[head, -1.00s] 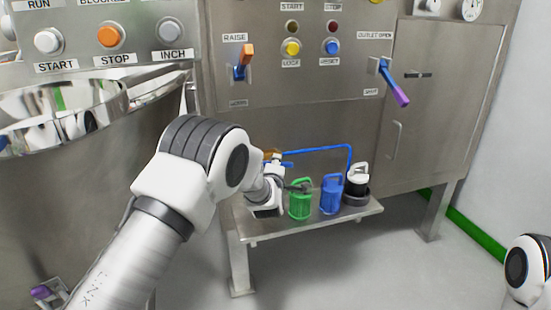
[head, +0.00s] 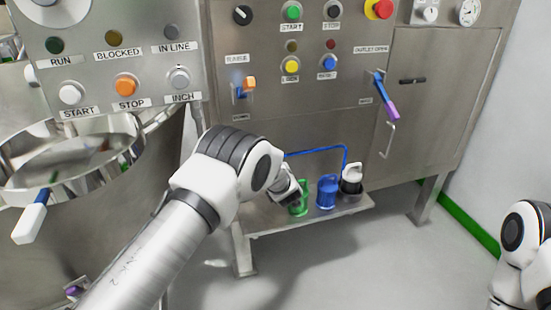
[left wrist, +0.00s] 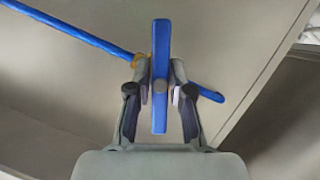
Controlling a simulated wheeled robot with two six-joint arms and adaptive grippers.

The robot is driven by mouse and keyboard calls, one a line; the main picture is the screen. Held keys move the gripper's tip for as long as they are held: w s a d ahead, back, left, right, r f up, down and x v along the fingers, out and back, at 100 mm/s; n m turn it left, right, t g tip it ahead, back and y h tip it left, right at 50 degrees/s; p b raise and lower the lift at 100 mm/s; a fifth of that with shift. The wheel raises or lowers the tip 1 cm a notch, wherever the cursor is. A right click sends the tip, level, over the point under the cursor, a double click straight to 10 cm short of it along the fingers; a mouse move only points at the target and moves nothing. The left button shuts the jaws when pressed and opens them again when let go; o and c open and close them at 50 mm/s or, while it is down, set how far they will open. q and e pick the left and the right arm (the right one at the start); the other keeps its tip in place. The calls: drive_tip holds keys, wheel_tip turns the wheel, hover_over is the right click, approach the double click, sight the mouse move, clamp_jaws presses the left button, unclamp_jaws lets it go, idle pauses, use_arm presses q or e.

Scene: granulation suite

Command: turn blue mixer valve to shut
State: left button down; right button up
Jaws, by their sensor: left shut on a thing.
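The blue valve handle (left wrist: 160,50) is a flat blue bar that stands upright in the left wrist view. My left gripper (left wrist: 160,87) is shut on it, one finger on each side. In the head view, my left wrist hides the handle and fingertips. The blue tubing (head: 318,151) also shows there, running along the cabinet's lower front. My right arm shows at the right edge, but its gripper is out of the picture.
A green canister (head: 300,205), a blue canister (head: 327,193) and a black-and-white one (head: 351,181) stand on a low shelf (head: 262,231). Above are levers and buttons on the steel cabinet (head: 290,115). A blue lever with a white grip (head: 31,221) is at left.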

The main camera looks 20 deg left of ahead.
use_arm(q)
drive_tip(key=shift+r+m+g+y+p, duration=0.1)
drive_tip(key=shift+m+g+y+p, duration=0.35)
drive_tip(key=shift+m+p, duration=0.4)
drive_tip(key=shift+m+g+y+p, duration=0.25)
drive_tip(key=shift+m+y+p, duration=0.1)
drive_tip(key=shift+m, duration=0.4)
use_arm(e)
drive_tip(key=shift+r, duration=1.6)
use_arm(q)
drive_tip(key=c, duration=1)
unclamp_jaws()
drive_tip(key=shift+c, duration=0.2)
drive_tip(key=v, duration=0.7)
drive_tip(key=shift+s+d, duration=0.15)
